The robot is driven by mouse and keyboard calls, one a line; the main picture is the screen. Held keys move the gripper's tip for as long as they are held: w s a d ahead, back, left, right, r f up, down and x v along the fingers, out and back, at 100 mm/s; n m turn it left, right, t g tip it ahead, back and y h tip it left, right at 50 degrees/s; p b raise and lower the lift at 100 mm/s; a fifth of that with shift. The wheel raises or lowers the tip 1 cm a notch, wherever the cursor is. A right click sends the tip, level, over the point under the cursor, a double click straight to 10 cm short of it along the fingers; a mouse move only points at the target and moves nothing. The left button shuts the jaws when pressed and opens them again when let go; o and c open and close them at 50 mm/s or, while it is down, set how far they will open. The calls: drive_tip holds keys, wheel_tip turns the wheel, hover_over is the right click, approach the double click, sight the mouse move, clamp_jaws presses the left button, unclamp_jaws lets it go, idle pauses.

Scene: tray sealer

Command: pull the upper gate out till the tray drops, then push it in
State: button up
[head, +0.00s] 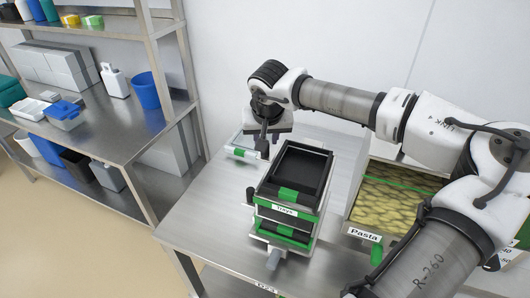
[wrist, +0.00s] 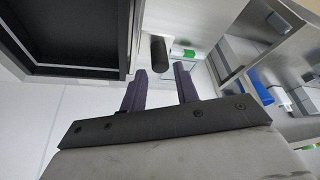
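The tray dispenser (head: 262,215) stands on the steel table, with a black tray visible in its open top and a "Trays" label (head: 284,211) on its front. A black knob (head: 250,196), apparently the upper gate's handle, sticks out at its left side. My gripper (head: 265,152) points down behind the dispenser's back left corner. In the wrist view my gripper (wrist: 160,72) is open and empty. A black knob (wrist: 158,49) shows just beyond and between its fingertips, not touching them as far as I can tell. The gate plates are mostly hidden inside the dispenser.
A clear plate with a green handle (head: 239,152) lies on the table left of my gripper. A grey handle (head: 274,259) sticks out low at the dispenser's front. A pasta bin (head: 365,236) stands to the right. A steel shelf rack (head: 125,145) stands at left.

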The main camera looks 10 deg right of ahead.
drive_tip(key=b+x, duration=0.1)
drive_tip(key=x, duration=0.3)
drive_tip(key=shift+c, duration=0.3)
clamp_jaws()
